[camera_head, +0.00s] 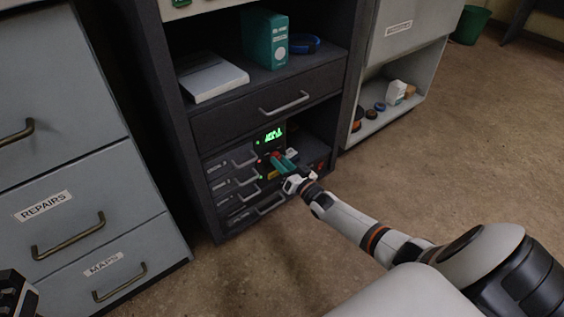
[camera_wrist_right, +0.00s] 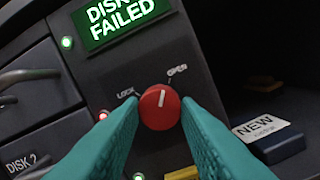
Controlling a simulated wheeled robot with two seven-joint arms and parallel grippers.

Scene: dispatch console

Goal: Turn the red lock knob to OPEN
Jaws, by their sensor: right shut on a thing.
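The red lock knob (camera_wrist_right: 160,107) sits on the dark disk unit panel below a lit green display (camera_wrist_right: 120,20). The LOCK label (camera_wrist_right: 126,93) is at its upper left and the OPEN label (camera_wrist_right: 177,69) at its upper right. The knob's white pointer line is nearly upright in the picture, between the labels and nearer OPEN. My right gripper (camera_wrist_right: 160,115) is shut on the knob, one teal finger on each side.
Disk drawers with handles (camera_head: 244,182) are left of the panel. A closed drawer (camera_head: 265,108) is above. Grey drawers (camera_head: 95,190) stand at left. The floor at right is clear.

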